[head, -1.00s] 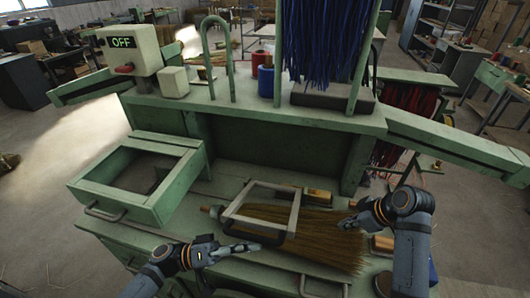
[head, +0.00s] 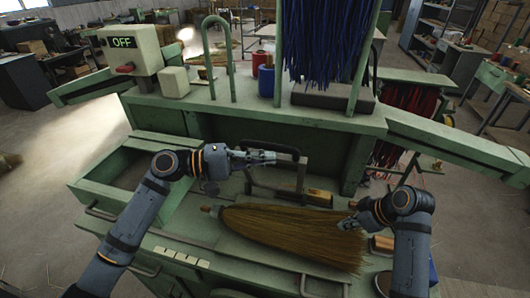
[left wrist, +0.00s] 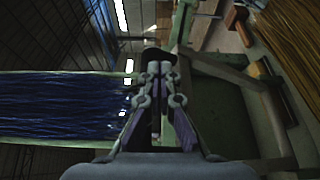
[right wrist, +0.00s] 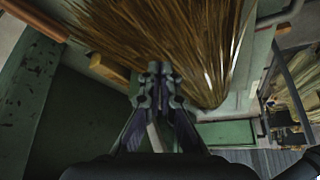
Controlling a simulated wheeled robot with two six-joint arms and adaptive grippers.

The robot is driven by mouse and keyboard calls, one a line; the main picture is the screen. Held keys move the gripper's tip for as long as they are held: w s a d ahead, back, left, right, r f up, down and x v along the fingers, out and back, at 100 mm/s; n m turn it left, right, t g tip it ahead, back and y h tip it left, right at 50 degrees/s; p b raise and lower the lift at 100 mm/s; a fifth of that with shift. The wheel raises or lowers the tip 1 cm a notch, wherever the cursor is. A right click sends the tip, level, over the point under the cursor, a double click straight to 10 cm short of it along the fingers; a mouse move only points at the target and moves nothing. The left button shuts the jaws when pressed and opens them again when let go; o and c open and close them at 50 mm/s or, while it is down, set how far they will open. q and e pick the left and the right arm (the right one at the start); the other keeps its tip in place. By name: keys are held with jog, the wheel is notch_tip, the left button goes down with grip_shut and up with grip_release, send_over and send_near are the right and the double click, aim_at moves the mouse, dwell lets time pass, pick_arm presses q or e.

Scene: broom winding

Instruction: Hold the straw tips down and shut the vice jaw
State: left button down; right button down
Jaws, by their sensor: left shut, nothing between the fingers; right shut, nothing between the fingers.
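The straw bundle (head: 285,235) lies flat on the green bench, its narrow end to the left and its tips fanned to the right. The vice jaw, a grey metal frame (head: 300,174), stands raised behind the straw, clear of it. My left gripper (head: 268,157) is shut and empty at the jaw's upper bar, partly hiding it; I cannot tell whether they touch. My right gripper (head: 345,225) is shut and empty at the straw tips. The right wrist view shows the straw (right wrist: 165,35) just beyond its fingers; contact is unclear.
An open green drawer (head: 125,165) is at the left, under my left arm. A wooden block (head: 318,198) lies behind the straw. The upper shelf (head: 235,112) carries a switch box reading OFF (head: 130,50), spools (head: 265,80) and hanging blue strands (head: 325,40).

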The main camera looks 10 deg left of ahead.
pick_arm(q)
jog(key=shift+w+r, duration=0.35)
jog(key=shift+w, duration=0.3)
jog(key=c, duration=1.9)
grip_release()
jog(key=shift+a+n, duration=0.1)
jog(key=shift+n, duration=0.2)
jog(key=o, duration=0.6)
jog(key=a+r+n+g+y, duration=0.1)
jog(key=a+r+n+g, duration=0.1)
jog(key=a, duration=0.8)
jog(key=shift+s+r+n+y, duration=0.45)
jog(key=shift+r+n, duration=0.45)
jog(key=shift+n, duration=0.3)
jog(key=x, duration=1.2)
jog(key=shift+d+r, duration=0.1)
jog(key=shift+r, duration=0.1)
jog(key=shift+c, duration=0.2)
grip_shut()
